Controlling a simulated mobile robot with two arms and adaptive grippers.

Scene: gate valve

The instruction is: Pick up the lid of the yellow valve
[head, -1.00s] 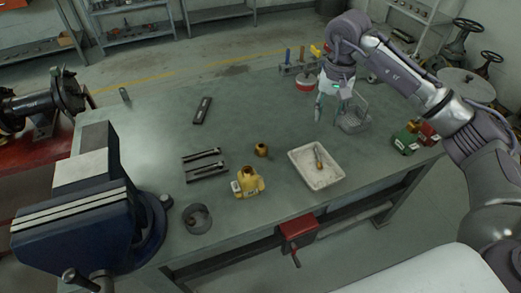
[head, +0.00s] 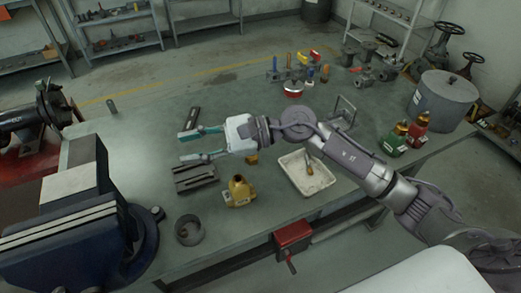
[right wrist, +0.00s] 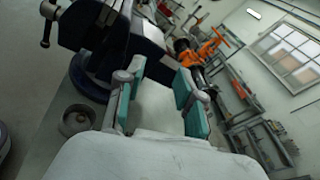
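The yellow valve body (head: 240,192) stands on the workbench, left of the white tray. A small brass-yellow piece (head: 252,159), which looks like its lid, sits just behind it and is partly hidden under my right gripper's wrist. My right gripper (head: 187,146) is open and empty. It reaches leftward above the bench, its fingers past the lid to the left and apart from it. In the right wrist view its teal finger pads (right wrist: 160,103) are spread with nothing between them. My left gripper is not in view.
A blue vise (head: 75,215) stands at the left bench end, with a grey ring (head: 189,229) beside it. Dark metal blocks (head: 194,177) lie under the fingers. The white tray (head: 322,187) holds a small tool. Green (head: 396,139) and red (head: 418,124) valves stand right.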

